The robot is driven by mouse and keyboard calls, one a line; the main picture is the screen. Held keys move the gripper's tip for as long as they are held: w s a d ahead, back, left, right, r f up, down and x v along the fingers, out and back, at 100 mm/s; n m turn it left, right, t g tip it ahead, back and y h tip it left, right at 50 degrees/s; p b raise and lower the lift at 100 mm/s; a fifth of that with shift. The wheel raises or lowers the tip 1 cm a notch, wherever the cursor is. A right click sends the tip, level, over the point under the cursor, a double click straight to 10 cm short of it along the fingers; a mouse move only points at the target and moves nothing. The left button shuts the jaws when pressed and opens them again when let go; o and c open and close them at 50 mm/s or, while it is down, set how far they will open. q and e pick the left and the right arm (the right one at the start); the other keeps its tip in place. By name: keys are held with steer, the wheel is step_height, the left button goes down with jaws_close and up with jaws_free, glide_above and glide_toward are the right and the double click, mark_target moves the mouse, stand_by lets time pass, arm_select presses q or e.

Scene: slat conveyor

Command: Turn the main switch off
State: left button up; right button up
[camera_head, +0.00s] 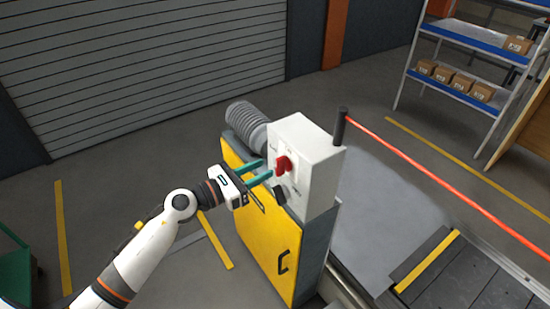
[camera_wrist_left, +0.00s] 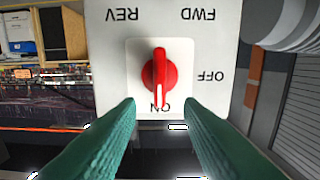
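The main switch is a red rotary knob (camera_head: 283,165) on the face of a white control box (camera_head: 318,172). In the left wrist view the knob (camera_wrist_left: 160,80) sits on a pale plate, and its white mark points at the ON label; OFF is printed to the right of it. The labels appear upside down there. My left gripper (camera_head: 267,171) is just in front of the box face, its teal fingers spread apart and pointing at the knob. In the wrist view the fingers (camera_wrist_left: 160,112) stand either side of the knob's line, with nothing between them. My right gripper is out of view.
The box stands on a yellow cabinet (camera_head: 262,225) with a ribbed grey motor (camera_head: 247,125) behind it. A dark knob (camera_head: 279,194) is below the red one. A dark post (camera_head: 340,125) with a red bar (camera_head: 440,180) is at the right. The conveyor (camera_head: 485,285) lies lower right.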

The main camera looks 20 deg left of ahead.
mark_target(276, 164)
arm_select(q)
steer(key=x, duration=0.4)
steer(key=shift+w+d+p, duration=0.3)
steer(key=shift+p, duration=0.1)
jaws_close()
